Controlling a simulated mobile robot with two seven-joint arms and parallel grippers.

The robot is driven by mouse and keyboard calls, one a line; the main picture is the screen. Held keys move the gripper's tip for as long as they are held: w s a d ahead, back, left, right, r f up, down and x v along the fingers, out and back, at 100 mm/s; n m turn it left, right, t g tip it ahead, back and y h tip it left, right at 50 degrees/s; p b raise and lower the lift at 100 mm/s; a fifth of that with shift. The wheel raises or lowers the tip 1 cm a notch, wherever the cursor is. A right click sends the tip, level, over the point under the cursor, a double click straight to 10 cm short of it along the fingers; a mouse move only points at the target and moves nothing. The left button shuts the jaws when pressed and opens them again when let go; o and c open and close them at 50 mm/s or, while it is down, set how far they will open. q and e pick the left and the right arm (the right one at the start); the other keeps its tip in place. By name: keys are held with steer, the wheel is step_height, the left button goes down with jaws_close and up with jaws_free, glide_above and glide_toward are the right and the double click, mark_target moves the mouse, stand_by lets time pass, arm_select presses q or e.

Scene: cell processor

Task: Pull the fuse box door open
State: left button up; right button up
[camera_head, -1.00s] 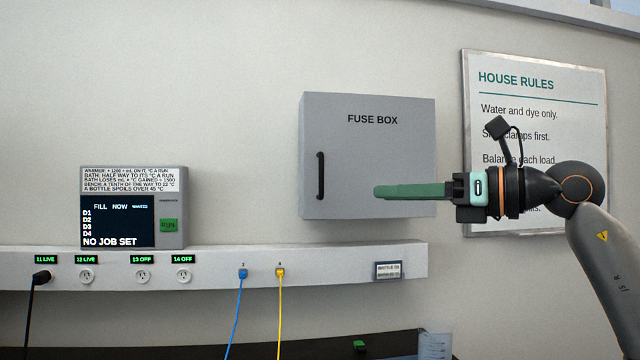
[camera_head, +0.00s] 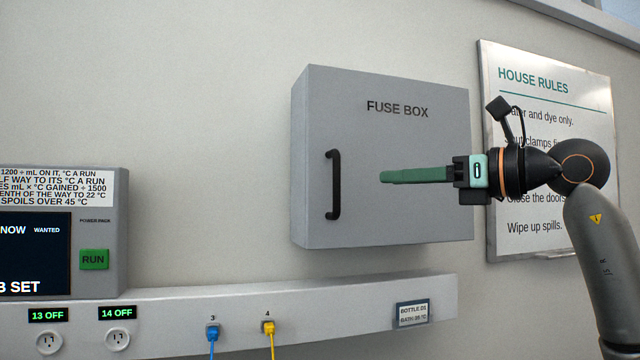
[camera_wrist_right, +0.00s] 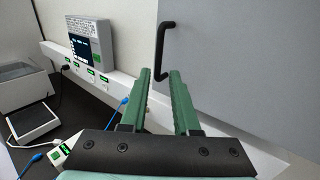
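The grey fuse box (camera_head: 430,190) hangs on the wall with its door shut. Its black bar handle (camera_head: 335,185) is upright on the left side of the door. My right gripper (camera_head: 383,176) points left in front of the door, its green fingers to the right of the handle in the head view. In the right wrist view the handle (camera_wrist_right: 161,50) stands beyond the fingertips. There the fingers of my right gripper (camera_wrist_right: 160,74) are apart with a gap between them, empty and not around the handle. My left gripper is not in view.
A white rail (camera_head: 180,322) with sockets and blue and yellow plugs runs below the fuse box. A control panel with a green RUN button (camera_head: 94,259) is at left. The House Rules sign (camera_head: 545,130) is on the wall behind my right arm.

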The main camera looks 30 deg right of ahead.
mark_target(337, 180)
steer(key=p+x, duration=0.1)
steer(key=x, duration=1.1)
steer(key=shift+a+p, duration=0.15)
steer(key=shift+p, duration=0.15)
steer(key=shift+c, duration=0.4)
jaws_close()
stand_by(0.5)
